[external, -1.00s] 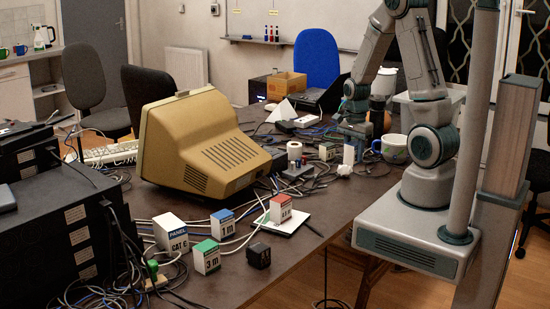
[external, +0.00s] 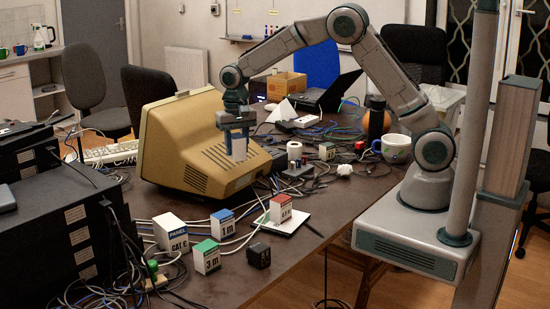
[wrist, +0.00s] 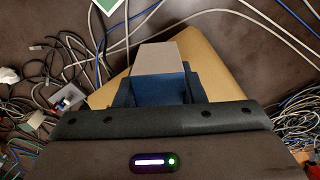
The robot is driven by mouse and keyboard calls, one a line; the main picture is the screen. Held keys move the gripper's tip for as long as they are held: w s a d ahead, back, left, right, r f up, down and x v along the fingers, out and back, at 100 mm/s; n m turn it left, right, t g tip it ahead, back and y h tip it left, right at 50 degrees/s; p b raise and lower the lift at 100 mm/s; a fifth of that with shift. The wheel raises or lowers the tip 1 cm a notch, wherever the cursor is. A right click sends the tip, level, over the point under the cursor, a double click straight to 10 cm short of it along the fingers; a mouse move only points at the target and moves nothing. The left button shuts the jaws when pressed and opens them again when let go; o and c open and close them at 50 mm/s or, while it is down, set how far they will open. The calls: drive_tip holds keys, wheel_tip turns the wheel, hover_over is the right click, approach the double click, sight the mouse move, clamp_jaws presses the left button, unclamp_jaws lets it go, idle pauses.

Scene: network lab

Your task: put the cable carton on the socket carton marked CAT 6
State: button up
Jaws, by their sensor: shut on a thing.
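My gripper (external: 237,141) is shut on a pale carton (external: 239,151), the cable carton, and holds it in the air in front of the beige monitor. In the wrist view the held carton (wrist: 166,58) sits between the fingers, with a blue face below its pale one. No label on it can be read.
A blue-topped carton marked 1 m (external: 222,224), a green-topped carton marked 3 m (external: 206,257) and a small black block (external: 258,256) stand close by. Loose cables run among them. The beige monitor (external: 190,140) is beside my gripper. Black equipment (external: 70,235) stands at the left.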

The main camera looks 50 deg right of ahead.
drive_tip(key=s+a+r+n, duration=0.1)
drive_tip(key=a+n, duration=0.2)
drive_tip(key=a, duration=0.6)
drive_tip(key=s+a+r+n, duration=0.1)
drive_tip(key=a+r+n, duration=0.1)
drive_tip(key=a, duration=0.6)
drive_tip(key=p, duration=0.3)
hover_over(176, 225)
drive_tip(key=f, duration=0.6)
drive_tip(key=shift+d+f, duration=0.25)
drive_tip(key=shift+f, duration=0.15)
drive_tip(key=shift+s+a+f, duration=0.15)
drive_tip(key=shift+a+f, duration=0.2)
drive_tip(key=shift+f+p, duration=0.6)
drive_tip(key=shift+f, duration=1.35)
drive_tip(key=shift+f, duration=0.2)
drive_tip(key=o, duration=1.1)
drive_tip(key=shift+c, duration=0.2)
drive_tip(key=shift+r, duration=0.15)
